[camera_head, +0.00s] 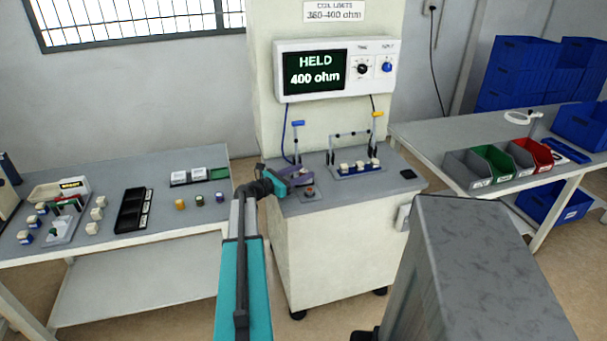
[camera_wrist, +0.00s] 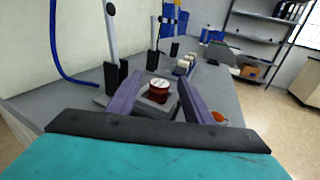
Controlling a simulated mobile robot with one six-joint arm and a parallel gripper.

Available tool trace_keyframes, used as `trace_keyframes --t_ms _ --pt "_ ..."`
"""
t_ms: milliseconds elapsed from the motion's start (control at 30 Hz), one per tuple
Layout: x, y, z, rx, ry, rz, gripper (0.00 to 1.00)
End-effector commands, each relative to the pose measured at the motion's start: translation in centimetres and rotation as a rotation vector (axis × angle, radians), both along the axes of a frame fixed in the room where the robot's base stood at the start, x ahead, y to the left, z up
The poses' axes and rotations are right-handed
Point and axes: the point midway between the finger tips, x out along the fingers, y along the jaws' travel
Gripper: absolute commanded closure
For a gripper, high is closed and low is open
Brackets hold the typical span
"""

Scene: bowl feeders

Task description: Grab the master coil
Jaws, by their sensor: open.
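A dark red coil with a pale top (camera_wrist: 158,88), which looks like the master coil, sits upright in a grey test nest (camera_wrist: 118,104) on the machine top. My gripper (camera_wrist: 161,82) is open, with one purple finger on each side of the coil. A gap shows beside the coil, and I cannot tell whether either finger touches it. In the head view my gripper (camera_head: 299,177) is over the left front of the machine top, and the coil is too small to make out between the fingers.
Upright levers with blue (camera_head: 298,123) and yellow (camera_head: 378,114) handles stand behind the nest. A rack of white-topped coils (camera_head: 358,168) is to the right. A red button (camera_head: 309,190) is close in front. The display (camera_head: 315,71) reads HELD, 400 ohm. The left table (camera_head: 165,238) carries trays and coils.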

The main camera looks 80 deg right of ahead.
Motion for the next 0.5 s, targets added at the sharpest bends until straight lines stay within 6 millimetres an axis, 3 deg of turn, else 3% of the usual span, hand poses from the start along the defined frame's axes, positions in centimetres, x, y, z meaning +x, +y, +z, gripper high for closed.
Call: trace_keyframes --t_ms 133,500 --pt "-0.71 -0.83 -0.05 0.0 0.0 0.0 0.54" --pt "-0.85 -0.86 -0.08 -0.001 -0.001 0.0 0.54"
